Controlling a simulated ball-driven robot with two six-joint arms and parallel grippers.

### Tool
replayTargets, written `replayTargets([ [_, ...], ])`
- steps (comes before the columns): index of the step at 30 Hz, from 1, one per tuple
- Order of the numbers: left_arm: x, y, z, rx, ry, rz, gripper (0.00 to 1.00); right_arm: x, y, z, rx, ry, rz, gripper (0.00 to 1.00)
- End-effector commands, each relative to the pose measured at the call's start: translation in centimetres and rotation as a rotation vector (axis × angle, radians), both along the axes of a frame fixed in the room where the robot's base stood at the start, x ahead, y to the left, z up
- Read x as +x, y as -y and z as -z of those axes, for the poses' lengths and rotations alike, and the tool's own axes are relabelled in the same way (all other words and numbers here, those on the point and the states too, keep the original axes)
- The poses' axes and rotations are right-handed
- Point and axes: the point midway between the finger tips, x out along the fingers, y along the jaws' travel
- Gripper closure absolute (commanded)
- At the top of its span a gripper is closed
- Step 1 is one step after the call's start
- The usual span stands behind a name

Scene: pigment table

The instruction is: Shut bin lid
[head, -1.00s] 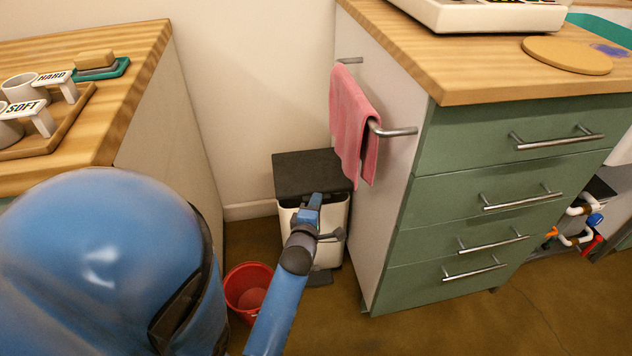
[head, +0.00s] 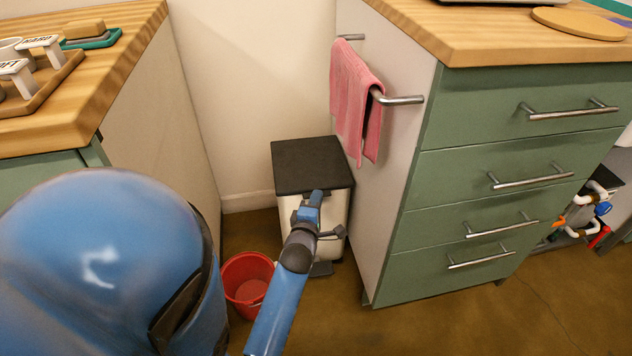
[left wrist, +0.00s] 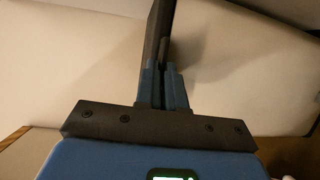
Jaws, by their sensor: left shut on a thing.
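The bin (head: 333,215) is a white box with a dark flat lid (head: 307,163), standing on the floor against the cabinet side. The lid lies level across the bin's top, with no clear gap along the visible front edge. My left gripper (head: 316,194) is at the middle of the lid's front edge and hides part of it. In the left wrist view, the gripper's fingers (left wrist: 162,85) are shut on a thin dark plate (left wrist: 157,35), the lid seen edge-on. My right gripper is out of view.
A red bucket (head: 247,278) stands on the floor left of the bin. A pink towel (head: 355,95) hangs from a rail above right. The green drawer cabinet (head: 490,165) is close on the right, a wooden counter (head: 110,85) on the left. The floor in front is open.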

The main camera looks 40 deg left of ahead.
Motion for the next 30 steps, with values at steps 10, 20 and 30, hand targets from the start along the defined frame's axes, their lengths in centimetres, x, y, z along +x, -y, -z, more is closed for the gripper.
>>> replayTargets([
  [10, -0.2, 0.0, 1.2, -0.015, -0.021, -0.002, 0.65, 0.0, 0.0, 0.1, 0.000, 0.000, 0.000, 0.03],
  [20, -0.2, 0.0, 0.8, -0.011, -0.017, -0.002, 0.65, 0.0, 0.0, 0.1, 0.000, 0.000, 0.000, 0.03],
  [30, -2.7, 1.4, 0.3, -0.010, -0.016, 0.000, 0.65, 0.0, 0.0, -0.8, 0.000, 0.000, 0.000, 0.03],
])
